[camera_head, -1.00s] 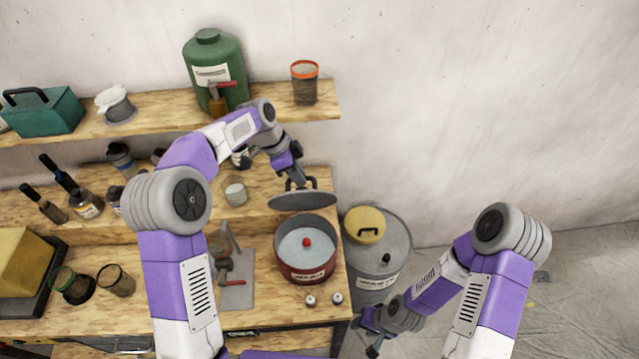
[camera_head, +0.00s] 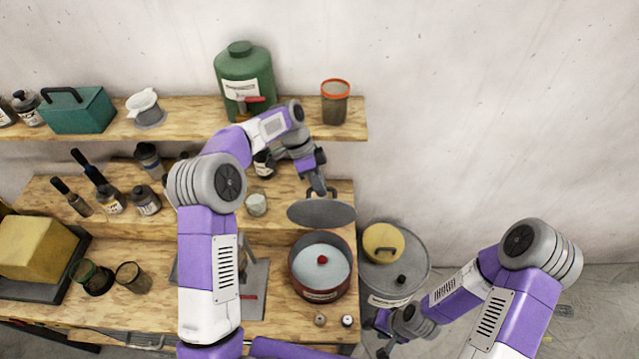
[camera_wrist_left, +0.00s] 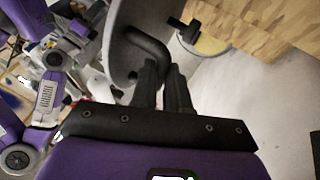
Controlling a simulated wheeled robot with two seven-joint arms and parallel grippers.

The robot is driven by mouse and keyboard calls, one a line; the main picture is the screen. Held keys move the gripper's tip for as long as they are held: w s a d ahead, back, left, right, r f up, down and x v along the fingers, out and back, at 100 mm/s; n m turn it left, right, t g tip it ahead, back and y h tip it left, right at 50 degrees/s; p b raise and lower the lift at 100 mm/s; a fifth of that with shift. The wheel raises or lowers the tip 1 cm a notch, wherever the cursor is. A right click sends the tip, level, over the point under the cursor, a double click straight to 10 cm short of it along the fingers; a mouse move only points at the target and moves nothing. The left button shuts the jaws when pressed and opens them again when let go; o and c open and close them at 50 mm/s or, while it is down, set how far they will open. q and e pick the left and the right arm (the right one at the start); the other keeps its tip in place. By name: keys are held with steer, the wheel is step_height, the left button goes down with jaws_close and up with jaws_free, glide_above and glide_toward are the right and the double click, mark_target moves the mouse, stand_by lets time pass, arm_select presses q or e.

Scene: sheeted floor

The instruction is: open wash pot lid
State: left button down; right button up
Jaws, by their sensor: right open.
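The red wash pot (camera_head: 310,292) stands on the bench, uncovered, with pale contents and a red knob-like thing at its middle. Its grey lid (camera_head: 321,213) is in the air above the pot's back edge, clear of the rim. My left gripper (camera_head: 319,190) is above the lid, shut on its dark curved handle. In the left wrist view the lid (camera_wrist_left: 122,40) and its handle (camera_wrist_left: 150,46) show at the left gripper's fingers (camera_wrist_left: 165,85). My right gripper (camera_head: 382,336) is open and empty, low beside the bench's right edge.
A grey drum (camera_head: 415,268) with a yellow lid-like thing (camera_head: 383,243) stands right of the bench. Two small knobs (camera_head: 333,320) lie in front of the pot. A shelf (camera_head: 300,122) with a green canister (camera_head: 243,75) and an orange-rimmed jar (camera_head: 335,102) runs behind.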

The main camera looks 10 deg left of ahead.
arm_select(q)
steer(key=c, duration=1.4)
jaws_free()
steer(key=shift+s+a+f, duration=0.1)
steer(key=shift+f, duration=0.05)
steer(key=shift+o, duration=1.4)
steer(key=shift+w, duration=0.2)
steer(key=shift+r, duration=0.25)
steer(key=v, duration=0.7)
steer(key=shift+a, duration=0.15)
